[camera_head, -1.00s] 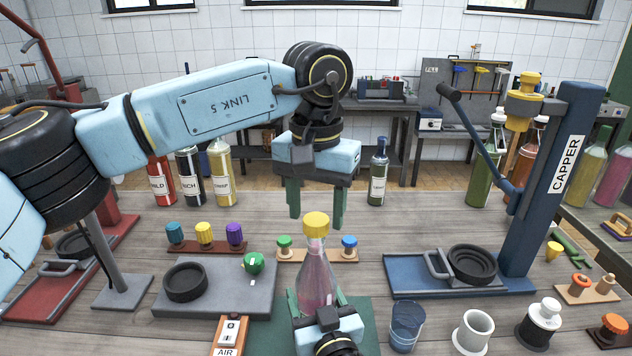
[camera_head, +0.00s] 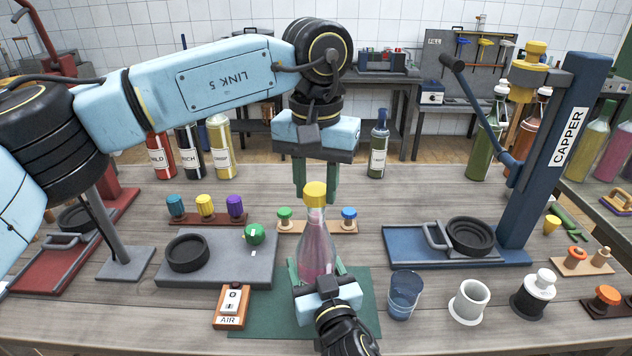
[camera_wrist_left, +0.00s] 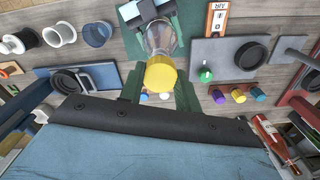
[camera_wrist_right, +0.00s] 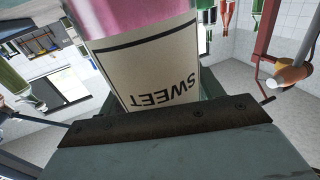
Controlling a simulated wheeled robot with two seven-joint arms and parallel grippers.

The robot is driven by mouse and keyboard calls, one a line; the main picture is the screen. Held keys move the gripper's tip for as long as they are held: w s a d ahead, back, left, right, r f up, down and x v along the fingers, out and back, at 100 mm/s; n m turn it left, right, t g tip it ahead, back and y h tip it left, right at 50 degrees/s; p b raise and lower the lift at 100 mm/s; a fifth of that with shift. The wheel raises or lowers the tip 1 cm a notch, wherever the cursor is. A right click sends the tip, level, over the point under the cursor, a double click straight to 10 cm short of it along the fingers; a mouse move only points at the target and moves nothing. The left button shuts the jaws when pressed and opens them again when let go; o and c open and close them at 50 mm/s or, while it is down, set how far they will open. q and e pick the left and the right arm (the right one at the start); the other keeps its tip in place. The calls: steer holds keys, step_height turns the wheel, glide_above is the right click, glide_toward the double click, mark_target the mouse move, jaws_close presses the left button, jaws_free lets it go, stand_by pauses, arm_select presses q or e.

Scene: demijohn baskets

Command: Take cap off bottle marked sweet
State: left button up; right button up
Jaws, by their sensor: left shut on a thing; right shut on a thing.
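A clear bottle of pink liquid (camera_head: 317,247) stands upright on a green mat (camera_head: 262,322). Its label reads SWEET in the right wrist view (camera_wrist_right: 150,75), where it appears upside down. A yellow cap (camera_head: 315,194) sits on its neck. My left gripper (camera_head: 313,192) points down from above and is shut on the cap, which shows between its fingers in the left wrist view (camera_wrist_left: 161,76). My right gripper (camera_head: 318,272) is at the front and shut on the bottle's body.
A rack of teal, yellow and purple caps (camera_head: 205,217) stands back left, near a grey plate (camera_head: 217,262). A small cap stand (camera_head: 290,228) is just behind the bottle. A blue cup (camera_head: 404,293) and the blue capper (camera_head: 550,160) stand to the right.

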arm_select(q)
steer(key=n, duration=1.8)
steer(key=shift+r, duration=0.1)
steer(key=n, duration=0.3)
steer(key=shift+n, duration=0.4)
steer(key=n, duration=2.5)
steer(key=shift+r, duration=0.1)
steer(key=n, duration=0.6)
steer(key=shift+n, duration=0.3)
steer(key=shift+r, duration=0.15)
steer(key=shift+r, duration=0.95)
